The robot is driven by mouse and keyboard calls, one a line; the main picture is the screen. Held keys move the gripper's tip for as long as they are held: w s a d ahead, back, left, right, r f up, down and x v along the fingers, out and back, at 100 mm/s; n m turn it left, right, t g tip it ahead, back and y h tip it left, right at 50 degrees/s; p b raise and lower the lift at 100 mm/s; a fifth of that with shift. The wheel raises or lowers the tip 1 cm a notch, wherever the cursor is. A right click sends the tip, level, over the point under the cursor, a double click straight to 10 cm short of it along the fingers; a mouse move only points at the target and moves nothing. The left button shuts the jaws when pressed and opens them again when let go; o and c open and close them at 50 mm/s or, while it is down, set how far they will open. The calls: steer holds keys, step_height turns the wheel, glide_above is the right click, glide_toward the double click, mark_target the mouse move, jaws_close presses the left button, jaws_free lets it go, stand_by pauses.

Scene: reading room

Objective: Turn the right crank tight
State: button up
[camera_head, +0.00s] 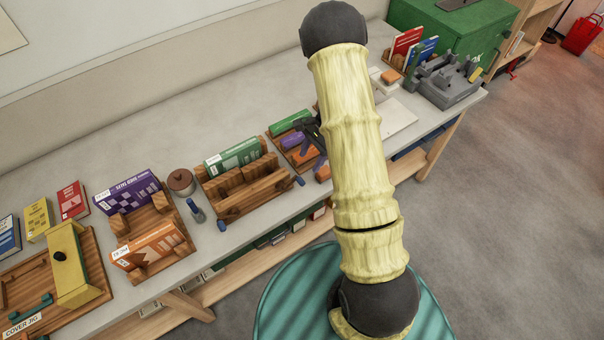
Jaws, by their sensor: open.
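A wooden press (259,197) stands on the workbench with a green book (234,158) upright in it. Two small blue crank handles show at its front edge: the left crank (222,226) and the right crank (299,181). My gripper (314,134) is dark and partly hidden by my pale yellow arm. It is open, to the upper right of the right crank and apart from it, over a wooden rack with green and purple rolls. I cannot tell how tight either crank is.
The rack (283,142) stands right of the press. Left of the press are a blue-handled tool (195,211), a round brown tin (181,182) and a wooden stand (152,225) with purple and orange books. A grey fixture (446,82) stands at the far right. The floor in front is clear.

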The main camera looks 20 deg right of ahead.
mark_target(300, 179)
steer(key=p+x, duration=0.1)
steer(key=x, duration=0.7)
steer(key=shift+a+f+p, duration=0.1)
steer(key=shift+f+p, duration=0.15)
steer(key=shift+p, duration=0.1)
jaws_close()
